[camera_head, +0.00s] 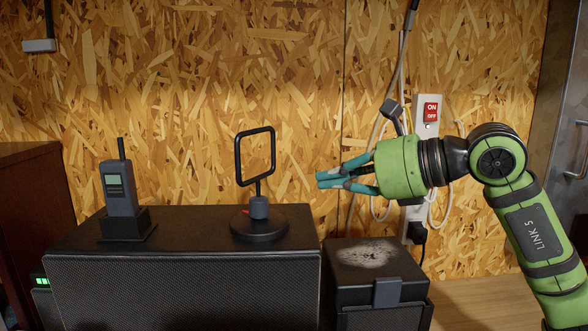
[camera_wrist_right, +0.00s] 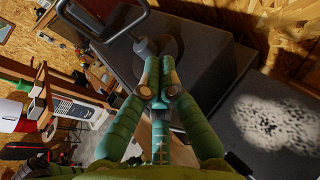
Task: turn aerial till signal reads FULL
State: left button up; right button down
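The aerial is a black square loop (camera_head: 254,157) on a short stem, above a round black base (camera_head: 259,224) on the dark box. The loop stands upright and shows part of its face. It also shows at the top left of the right wrist view (camera_wrist_right: 112,38). My right gripper (camera_head: 322,180) is to the right of the loop, apart from it, with teal fingers pointing left. In the wrist view its fingertips (camera_wrist_right: 160,75) meet with nothing between them. My left gripper is out of view. A handheld radio (camera_head: 119,186) has a small greenish screen, too small to read.
The dark speaker-like box (camera_head: 185,290) carries the radio's stand and aerial. A smaller dark box (camera_head: 375,262) with a pale speckled top is at right. Behind my right arm is a power strip (camera_head: 430,150) with cables. Green lights (camera_head: 41,281) glow at far left.

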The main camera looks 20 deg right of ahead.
aim_at(258, 174)
jog(key=p+x, duration=0.1)
jog(key=x, duration=0.1)
jog(key=p+x, duration=0.1)
jog(key=x, duration=0.1)
jog(key=r+p+x, duration=0.1)
jog(key=x, duration=0.1)
jog(key=shift+w, duration=0.15)
jog(key=shift+w+a+f, duration=0.1)
jog(key=shift+w+a, duration=0.35)
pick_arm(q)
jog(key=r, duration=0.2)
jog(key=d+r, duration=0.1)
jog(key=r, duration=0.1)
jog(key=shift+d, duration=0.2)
pick_arm(e)
jog(key=shift+f, duration=0.1)
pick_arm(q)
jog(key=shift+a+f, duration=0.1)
pick_arm(e)
jog(key=shift+w, duration=0.15)
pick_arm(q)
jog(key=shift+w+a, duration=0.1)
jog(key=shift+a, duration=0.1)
pick_arm(e)
jog(key=shift+w+a, duration=0.3)
jog(key=shift+w, duration=0.15)
